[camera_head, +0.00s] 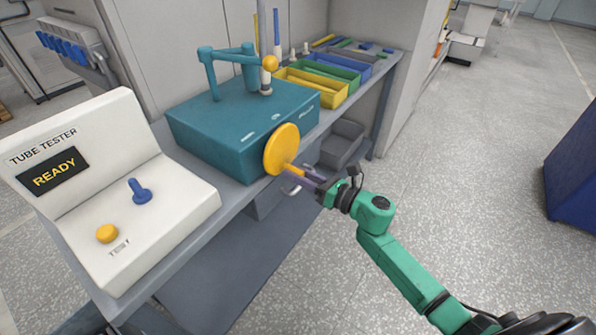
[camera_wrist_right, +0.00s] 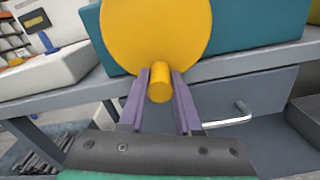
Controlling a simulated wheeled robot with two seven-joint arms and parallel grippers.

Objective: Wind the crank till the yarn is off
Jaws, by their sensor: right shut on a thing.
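The winder is a teal box (camera_head: 215,125) on the grey bench, with a teal arm (camera_head: 228,55) and a yellow ball (camera_head: 270,62) on top. Its crank is a yellow disc (camera_head: 281,148) on the front face, with a yellow handle peg (camera_head: 293,170) sticking out low on the disc. My right gripper (camera_head: 305,175) is shut on this peg. In the right wrist view, the purple fingers sit on either side of the peg (camera_wrist_right: 159,82). A small pale post (camera_head: 265,82) stands under the ball; I cannot tell whether yarn is on it. My left gripper is out of view.
A white tube tester (camera_head: 120,190) reading READY stands left of the winder. Yellow (camera_head: 312,87), green (camera_head: 328,73) and blue (camera_head: 345,64) trays lie behind it. A grey bin (camera_head: 342,147) is below the bench (camera_head: 205,225).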

